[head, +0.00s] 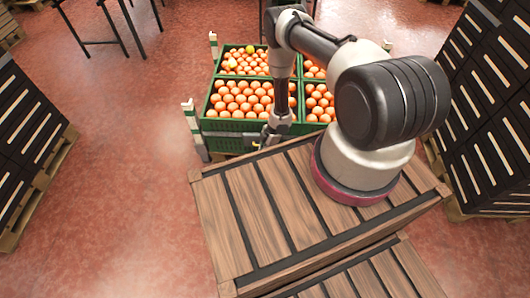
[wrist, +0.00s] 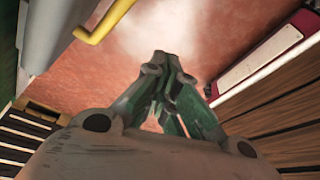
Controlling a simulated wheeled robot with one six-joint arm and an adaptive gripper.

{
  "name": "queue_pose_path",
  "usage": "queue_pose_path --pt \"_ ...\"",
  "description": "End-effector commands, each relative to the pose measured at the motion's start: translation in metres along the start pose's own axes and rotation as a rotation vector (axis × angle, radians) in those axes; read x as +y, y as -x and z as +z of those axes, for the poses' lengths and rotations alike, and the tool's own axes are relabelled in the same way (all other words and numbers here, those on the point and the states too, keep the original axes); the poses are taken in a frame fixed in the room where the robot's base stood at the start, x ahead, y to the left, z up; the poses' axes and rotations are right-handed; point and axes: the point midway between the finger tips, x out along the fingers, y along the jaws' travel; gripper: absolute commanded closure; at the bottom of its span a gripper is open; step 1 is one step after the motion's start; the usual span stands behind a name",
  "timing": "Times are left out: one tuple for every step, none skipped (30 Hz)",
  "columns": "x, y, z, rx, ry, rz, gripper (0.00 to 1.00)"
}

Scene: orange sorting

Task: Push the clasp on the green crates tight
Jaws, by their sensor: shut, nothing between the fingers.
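Green crates (head: 225,127) full of oranges stand in a block beyond my wooden platform. My gripper (head: 268,140) hangs in front of the crates' near face, below my forearm. In the wrist view my gripper (wrist: 163,62) is shut, with its green-grey fingers together and nothing held. A bent yellow bar (wrist: 108,18), perhaps part of the clasp, shows at the upper left beside a grey post (wrist: 55,30). It is apart from the fingers in the picture. A green crate side shows at the far left edge.
The slatted wooden platform (head: 285,200) carries my arm base and lies close to the crates. White-green corner posts (head: 194,122) stand at the crate block's corners. Stacked black crates (head: 28,125) on pallets stand left, with more (head: 490,120) right. Red floor is clear at left.

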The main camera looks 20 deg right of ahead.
Motion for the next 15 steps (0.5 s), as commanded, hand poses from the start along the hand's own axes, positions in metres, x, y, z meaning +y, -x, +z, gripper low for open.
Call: queue_pose_path --pt "0.006 0.008 0.0 -0.001 0.001 0.007 1.0" --pt "0.007 0.012 -0.001 -0.001 0.0 0.007 1.0" --pt "0.008 0.017 -0.002 -0.001 -0.001 0.006 1.0" --pt "0.009 0.021 -0.002 -0.001 -0.001 0.006 1.0" --pt "0.011 0.025 -0.003 -0.001 0.0 0.007 1.0" --pt "0.012 0.031 -0.004 -0.001 0.001 0.006 1.0" --pt "0.014 0.036 -0.005 -0.001 0.001 0.006 1.0" --pt "0.016 0.041 -0.005 -0.001 0.0 0.007 1.0" --pt "0.017 0.047 -0.006 -0.001 0.0 0.007 1.0" --pt "0.019 0.052 -0.007 -0.001 0.0 0.007 1.0" --pt "0.02 0.057 -0.008 -0.001 0.0 0.007 1.0" --pt "0.023 0.064 -0.009 -0.001 0.001 0.007 1.0" --pt "0.024 0.068 -0.01 -0.001 -0.001 0.007 1.0" --pt "0.025 0.072 -0.01 -0.001 -0.001 0.006 1.0" --pt "0.026 0.077 -0.011 -0.001 0.001 0.006 1.0"
